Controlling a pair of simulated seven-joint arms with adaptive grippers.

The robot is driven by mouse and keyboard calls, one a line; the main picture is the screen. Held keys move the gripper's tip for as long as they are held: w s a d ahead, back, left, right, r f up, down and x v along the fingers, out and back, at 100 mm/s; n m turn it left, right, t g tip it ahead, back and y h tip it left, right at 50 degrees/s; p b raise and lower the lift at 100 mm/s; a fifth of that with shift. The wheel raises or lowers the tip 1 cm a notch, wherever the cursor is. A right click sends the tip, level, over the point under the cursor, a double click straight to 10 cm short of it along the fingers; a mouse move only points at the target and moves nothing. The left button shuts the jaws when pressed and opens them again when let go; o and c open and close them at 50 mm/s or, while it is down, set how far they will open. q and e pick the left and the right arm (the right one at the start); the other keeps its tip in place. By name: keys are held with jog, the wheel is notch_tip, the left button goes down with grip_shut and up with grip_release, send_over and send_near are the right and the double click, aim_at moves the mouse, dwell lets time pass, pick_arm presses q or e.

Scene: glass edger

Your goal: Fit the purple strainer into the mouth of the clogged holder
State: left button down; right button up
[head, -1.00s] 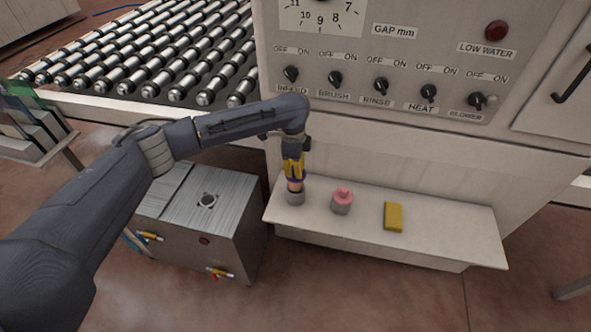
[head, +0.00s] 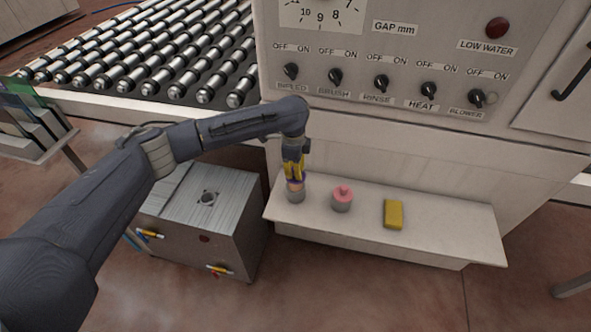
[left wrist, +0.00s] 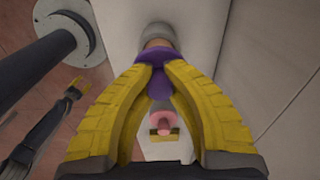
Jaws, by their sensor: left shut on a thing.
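My left gripper (head: 294,173) points down at the left end of the shelf, with its yellow fingers shut on the purple strainer (left wrist: 156,58). The strainer is just above the grey holder (head: 296,196), whose top looks orange-tan; this holder also shows in the left wrist view (left wrist: 157,33). The fingers partly hide the strainer, and I cannot tell whether it touches the holder's mouth. A dark arm with yellow fingers, apparently my right gripper (left wrist: 74,90), shows small and low in the left wrist view; its opening is unclear.
A second grey holder with a pink piece on top (head: 342,199) stands to the right on the pale shelf (head: 450,228). A yellow block (head: 393,215) lies further right. A metal box (head: 235,195) stands left of the shelf. The machine panel with knobs (head: 400,60) rises behind.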

pick_arm(q)
jog(key=shift+f, duration=2.35)
jog(key=c, duration=1.4)
grip_release()
jog(key=shift+r, duration=0.1)
jog(key=r, duration=1.2)
jog(key=shift+a, duration=0.25)
jog(key=shift+s+f, duration=0.1)
